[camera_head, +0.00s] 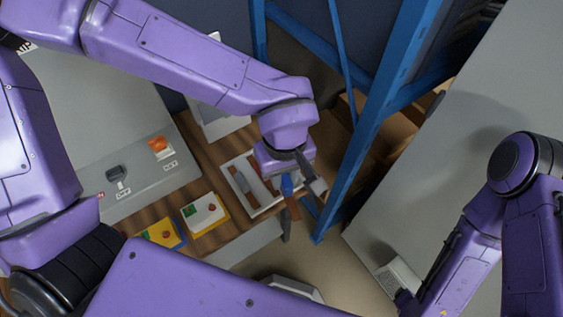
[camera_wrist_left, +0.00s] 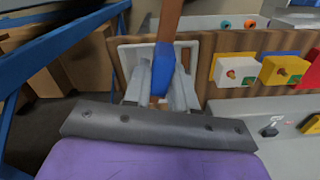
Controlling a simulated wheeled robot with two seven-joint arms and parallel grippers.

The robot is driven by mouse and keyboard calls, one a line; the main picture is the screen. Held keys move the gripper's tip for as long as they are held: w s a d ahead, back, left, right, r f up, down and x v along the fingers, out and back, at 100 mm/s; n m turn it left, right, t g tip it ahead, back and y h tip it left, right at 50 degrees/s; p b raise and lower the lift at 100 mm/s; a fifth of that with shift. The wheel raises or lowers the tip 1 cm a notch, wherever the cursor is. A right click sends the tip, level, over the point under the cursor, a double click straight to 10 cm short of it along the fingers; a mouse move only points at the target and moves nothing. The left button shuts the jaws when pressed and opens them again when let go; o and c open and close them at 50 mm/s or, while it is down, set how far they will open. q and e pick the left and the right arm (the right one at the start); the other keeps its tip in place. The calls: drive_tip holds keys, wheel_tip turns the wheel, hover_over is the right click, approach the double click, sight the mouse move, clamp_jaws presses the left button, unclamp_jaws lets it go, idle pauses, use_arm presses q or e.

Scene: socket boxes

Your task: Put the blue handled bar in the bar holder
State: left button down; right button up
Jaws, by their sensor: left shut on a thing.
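The blue handled bar has a blue handle (camera_head: 287,186) and a flat brown shaft (camera_head: 293,208). My left gripper (camera_head: 289,187) is shut on the blue handle, which also shows between the fingers in the left wrist view (camera_wrist_left: 162,72). There the brown shaft (camera_wrist_left: 170,20) points away from the gripper, toward the top of the picture. A white open tray (camera_head: 262,211), which looks like the bar holder, is on the wooden board just left of the gripper. It has bars in it and is partly hidden by my left arm. My right gripper is not clear at the lower right.
A yellow box with a white top (camera_head: 205,216) and a blue-and-yellow box (camera_head: 163,235) are on the wooden board, left of the tray. A grey panel (camera_head: 140,172) carries an orange switch. A blue metal frame (camera_head: 358,130) stands close to the right of the left gripper.

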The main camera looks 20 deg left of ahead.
use_arm(q)
drive_tip(key=shift+s+d+f+n, duration=0.1)
drive_tip(key=shift+s+n, duration=0.1)
drive_tip(key=shift+n, duration=0.6)
drive_tip(key=shift+w+n, duration=0.1)
drive_tip(key=shift+n, duration=0.5)
drive_tip(key=w+a+f+p, duration=0.1)
drive_tip(key=w+f, duration=0.2)
drive_tip(key=w, duration=0.1)
drive_tip(key=w+a+f+p, duration=0.1)
drive_tip(key=w+a+f, duration=0.1)
drive_tip(key=w+f, duration=0.1)
drive_tip(key=w+a+f+p, duration=0.1)
drive_tip(key=w+a+f, duration=0.1)
drive_tip(key=w+f, duration=0.2)
drive_tip(key=shift+w+a+p, duration=0.15)
drive_tip(key=shift+w+p, duration=0.15)
drive_tip(key=shift+w, duration=0.7)
drive_tip(key=shift+f+p, duration=0.9)
drive_tip(key=shift+p, duration=0.2)
drive_tip(key=shift+f, duration=0.4)
